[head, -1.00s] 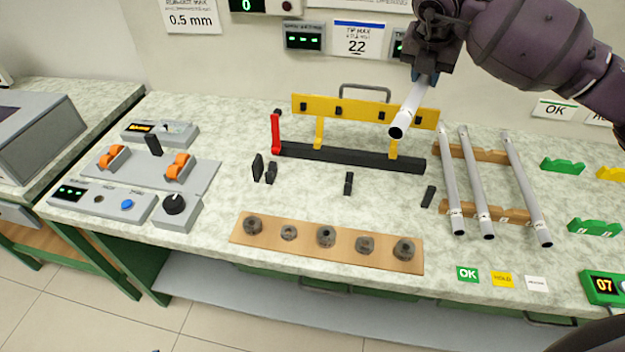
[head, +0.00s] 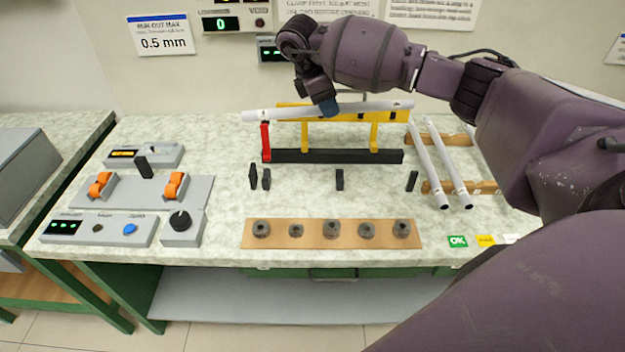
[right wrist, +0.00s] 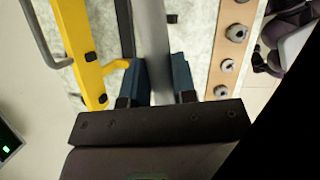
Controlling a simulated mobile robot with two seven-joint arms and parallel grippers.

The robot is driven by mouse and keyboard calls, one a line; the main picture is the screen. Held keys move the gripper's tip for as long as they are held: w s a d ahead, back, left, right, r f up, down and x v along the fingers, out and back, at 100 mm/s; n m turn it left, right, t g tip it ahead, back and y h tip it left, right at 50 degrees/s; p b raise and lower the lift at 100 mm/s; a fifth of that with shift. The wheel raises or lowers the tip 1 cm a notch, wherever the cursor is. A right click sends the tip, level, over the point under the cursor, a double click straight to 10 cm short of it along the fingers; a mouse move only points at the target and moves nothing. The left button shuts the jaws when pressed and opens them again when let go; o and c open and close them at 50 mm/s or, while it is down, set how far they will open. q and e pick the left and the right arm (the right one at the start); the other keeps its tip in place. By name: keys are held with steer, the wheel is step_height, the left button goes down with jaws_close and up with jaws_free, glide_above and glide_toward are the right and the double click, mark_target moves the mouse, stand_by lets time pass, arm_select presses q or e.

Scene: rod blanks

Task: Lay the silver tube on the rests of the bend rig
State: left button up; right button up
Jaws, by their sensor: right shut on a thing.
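My right gripper (head: 328,107) is shut on a silver tube (head: 366,107) near its middle. The tube lies crosswise and almost level in the air, in front of the yellow frame in the head view. In the right wrist view the tube (right wrist: 154,40) runs between the two blue fingers (right wrist: 160,82), beside the yellow frame (right wrist: 80,45). What I take for the bend rig has a black base bar (head: 333,156), yellow uprights (head: 374,136) and a red lever (head: 266,142). The tube's left end appears above the red lever. My left gripper is not in view.
More silver tubes (head: 428,165) lie on wooden racks (head: 486,187) at right, partly behind my arm. Small black blocks (head: 339,180) stand before the bar. A wooden strip (head: 277,241) holds several dark round pieces. A grey plate (head: 138,190) with orange supports is at left.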

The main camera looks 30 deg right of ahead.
steer(key=shift+s+d+m, duration=0.2)
steer(key=shift+d+m, duration=0.25)
steer(key=shift+m, duration=0.25)
steer(key=shift+f+g, duration=0.25)
steer(key=shift+g, duration=0.05)
step_height(320, 180, down, 19)
steer(key=b, duration=0.6)
steer(key=shift+f, duration=0.3)
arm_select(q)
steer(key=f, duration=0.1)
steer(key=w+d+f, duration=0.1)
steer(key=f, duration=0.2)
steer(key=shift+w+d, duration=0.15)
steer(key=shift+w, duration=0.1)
arm_select(e)
steer(key=shift+r, duration=0.1)
